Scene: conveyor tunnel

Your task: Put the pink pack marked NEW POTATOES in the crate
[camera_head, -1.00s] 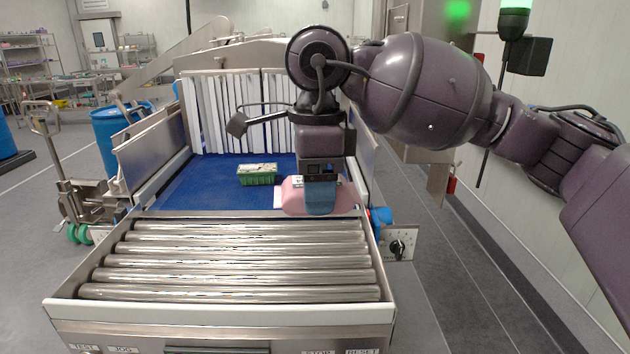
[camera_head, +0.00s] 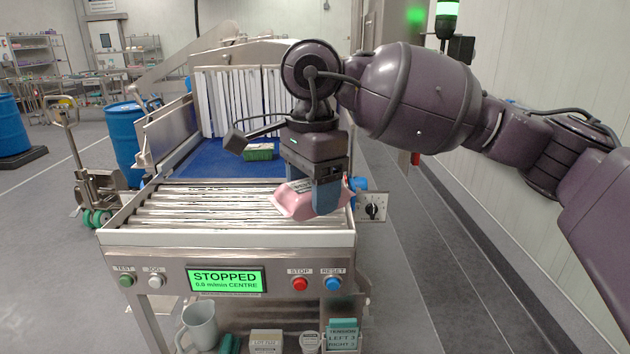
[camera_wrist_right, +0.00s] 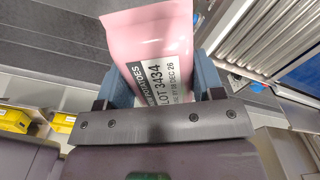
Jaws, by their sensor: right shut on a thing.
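The pink pack (camera_head: 290,205) is held in my right gripper (camera_head: 314,194) at the right end of the steel rollers, seemingly just above them. In the right wrist view the pink pack (camera_wrist_right: 148,30) sits between the two blue fingers of my right gripper (camera_wrist_right: 165,78). My left gripper is not in view. I see no crate in these views.
The rollers (camera_head: 190,206) lead to a blue belt (camera_head: 207,160) with a green pack (camera_head: 258,152) before the strip curtain (camera_head: 225,100). The front panel screen (camera_head: 225,279) reads STOPPED. Floor at right is clear.

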